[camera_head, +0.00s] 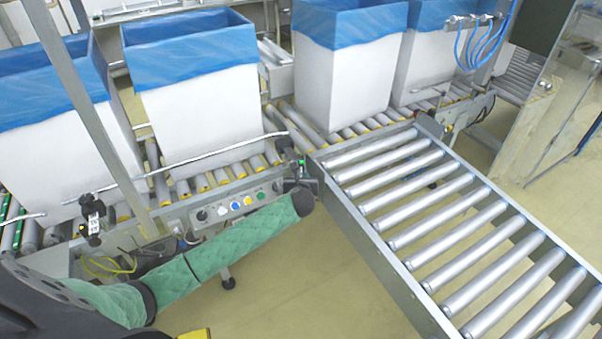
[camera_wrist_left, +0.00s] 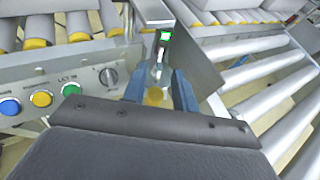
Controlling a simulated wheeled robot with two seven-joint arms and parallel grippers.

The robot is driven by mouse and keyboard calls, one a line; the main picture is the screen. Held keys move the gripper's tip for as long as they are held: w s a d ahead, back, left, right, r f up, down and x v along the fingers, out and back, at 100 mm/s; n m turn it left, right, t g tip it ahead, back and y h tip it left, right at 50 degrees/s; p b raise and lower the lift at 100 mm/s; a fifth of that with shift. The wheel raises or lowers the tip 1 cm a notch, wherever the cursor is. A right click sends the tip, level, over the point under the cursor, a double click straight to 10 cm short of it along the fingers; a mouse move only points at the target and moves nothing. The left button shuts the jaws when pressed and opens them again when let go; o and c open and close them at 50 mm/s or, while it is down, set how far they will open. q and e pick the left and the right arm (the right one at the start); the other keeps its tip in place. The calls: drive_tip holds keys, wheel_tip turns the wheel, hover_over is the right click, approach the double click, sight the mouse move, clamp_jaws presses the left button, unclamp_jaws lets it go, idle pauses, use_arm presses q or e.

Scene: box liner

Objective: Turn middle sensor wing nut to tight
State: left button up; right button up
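The middle sensor (camera_head: 302,166) shows a lit green face and stands at the conveyor's side rail, by the corner of the branch conveyor. In the left wrist view the sensor (camera_wrist_left: 164,37) is straight ahead on a small metal bracket. A blurred gold-coloured spot (camera_wrist_left: 153,97), possibly its wing nut, lies between my fingers. My left gripper (camera_head: 298,186) is right at the sensor, below it. In the wrist view its two blue fingers (camera_wrist_left: 158,90) stand apart, on either side of the bracket. I cannot tell whether they touch it. My right gripper is out of view.
Another sensor (camera_head: 92,217) sits at the left on the same rail. A control panel (camera_head: 233,205) with coloured buttons lies just left of my gripper. White boxes with blue liners (camera_head: 205,110) stand on the rollers behind. The branch roller conveyor (camera_head: 440,215) fills the right.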

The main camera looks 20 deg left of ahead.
use_arm(q)
drive_tip(key=shift+x, duration=2.25)
clamp_jaws()
